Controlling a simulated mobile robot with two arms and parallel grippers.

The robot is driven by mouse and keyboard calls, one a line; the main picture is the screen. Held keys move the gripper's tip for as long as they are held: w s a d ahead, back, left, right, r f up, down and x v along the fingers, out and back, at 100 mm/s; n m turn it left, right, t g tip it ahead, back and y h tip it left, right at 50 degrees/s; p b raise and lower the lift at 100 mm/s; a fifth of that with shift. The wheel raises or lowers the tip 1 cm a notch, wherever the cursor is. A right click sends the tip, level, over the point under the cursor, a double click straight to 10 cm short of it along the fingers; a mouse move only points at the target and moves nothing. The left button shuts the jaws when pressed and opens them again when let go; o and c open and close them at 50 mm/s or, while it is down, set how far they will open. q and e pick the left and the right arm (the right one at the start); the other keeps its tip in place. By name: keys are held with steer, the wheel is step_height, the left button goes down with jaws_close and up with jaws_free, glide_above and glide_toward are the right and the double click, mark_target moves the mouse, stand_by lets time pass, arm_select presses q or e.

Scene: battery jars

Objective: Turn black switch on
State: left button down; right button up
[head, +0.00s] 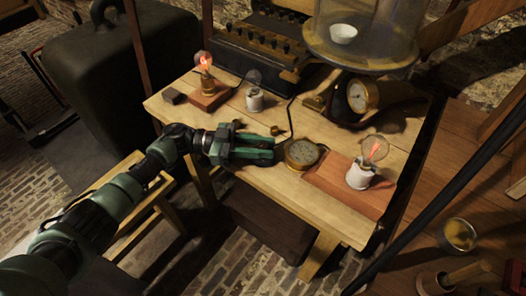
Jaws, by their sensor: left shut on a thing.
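My left gripper (273,148) reaches in from the left over the front of the wooden table (232,75). Its green fingers point right, just left of a round brass dial (301,153). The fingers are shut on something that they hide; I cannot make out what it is. No black switch can be told for certain. A small dark block (172,97) lies at the table's left edge, and a black box with a row of knobs (262,43) stands at the back. My right gripper is not in view.
A glowing bulb (204,61) stands at the left, an unlit bulb on a white base (255,101) near the middle. Another bulb (374,150) with a reddish filament is at the right. A glass jar (365,30) stands behind. A small brass piece (275,130) lies close to my fingers.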

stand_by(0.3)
arm_select(q)
steer(key=c, duration=1.1)
jaws_free()
steer(key=shift+c, duration=0.2)
